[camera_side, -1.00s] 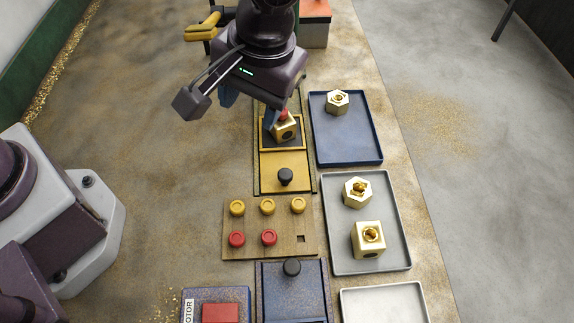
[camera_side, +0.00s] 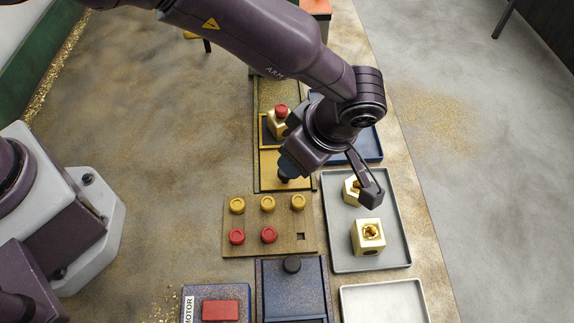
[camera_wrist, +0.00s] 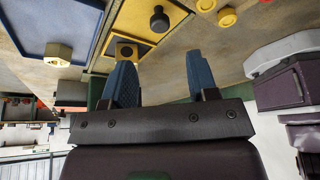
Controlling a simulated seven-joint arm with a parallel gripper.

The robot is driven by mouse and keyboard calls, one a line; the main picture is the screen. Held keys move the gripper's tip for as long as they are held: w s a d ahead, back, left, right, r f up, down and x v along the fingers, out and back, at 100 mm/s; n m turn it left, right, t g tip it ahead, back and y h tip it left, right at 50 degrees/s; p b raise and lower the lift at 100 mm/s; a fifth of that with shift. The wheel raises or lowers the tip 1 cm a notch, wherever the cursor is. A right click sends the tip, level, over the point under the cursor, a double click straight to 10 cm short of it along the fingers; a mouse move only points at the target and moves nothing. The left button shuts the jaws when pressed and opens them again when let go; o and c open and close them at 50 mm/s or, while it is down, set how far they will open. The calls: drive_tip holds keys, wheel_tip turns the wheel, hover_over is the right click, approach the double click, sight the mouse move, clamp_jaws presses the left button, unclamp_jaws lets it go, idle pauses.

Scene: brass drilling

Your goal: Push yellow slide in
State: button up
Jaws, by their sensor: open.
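The yellow slide (camera_side: 268,170) lies in its track, with a frame at its far end. A brass block (camera_side: 276,128) with a red cap (camera_side: 281,110) sits in that frame. The block (camera_wrist: 125,50) also shows in the wrist view, near the left finger.
A wooden board (camera_side: 240,221) with yellow and red caps lies nearer the camera. A grey tray (camera_side: 340,258) holds brass parts. A blue tray (camera_side: 372,145) is partly hidden behind my arm.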

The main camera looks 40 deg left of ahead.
drive_tip(key=x, duration=0.8)
drive_tip(key=shift+a+f, duration=0.1)
drive_tip(key=shift+f, duration=0.15)
